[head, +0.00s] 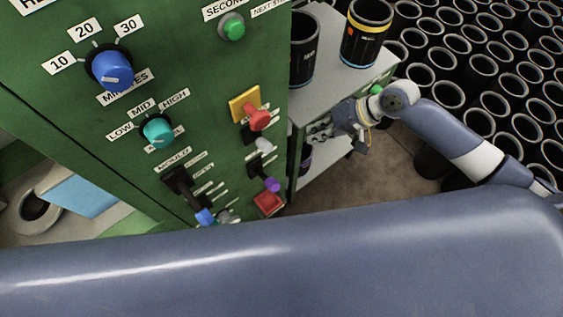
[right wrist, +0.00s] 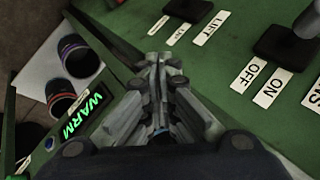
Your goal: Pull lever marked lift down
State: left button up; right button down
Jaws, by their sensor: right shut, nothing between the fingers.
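The label reading LIFT (right wrist: 207,28) is on the green panel near the top of the right wrist view. A black lever base (right wrist: 188,8) sits beside it, cut off by the top edge; its handle is not visible. My right gripper (right wrist: 157,62) is shut and empty, below and left of the label in that view and apart from that lever base. In the head view my right gripper (head: 316,131) is beside the right edge of the green panel (head: 215,115). The panel's small lever labels are unreadable there, so I cannot tell which is lift. My left gripper is not in view.
Another black lever base (right wrist: 288,45) with OFF and ON labels is nearby. The panel carries a red knob (head: 258,120), a purple knob (head: 271,185) and a red button (head: 268,203). A grey shelf (head: 335,70) with dark sleeves stands right of it. My arm fills the foreground.

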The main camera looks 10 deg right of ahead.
jog(key=s+a+r+g, duration=0.1)
jog(key=s+r, duration=0.3)
jog(key=r, duration=0.1)
jog(key=shift+a+n+y, duration=0.3)
jog(key=shift+a+n, duration=0.05)
jog(key=shift+n, duration=0.05)
jog(key=shift+f, duration=0.1)
jog(key=p, duration=0.4)
send_near(265, 178)
notch_tip(265, 178, down, 3)
jog(key=w+a, duration=0.1)
jog(key=w, duration=0.1)
jog(key=shift+s+a+f, duration=0.1)
jog(key=shift+a, duration=0.2)
jog(key=shift+a, duration=0.1)
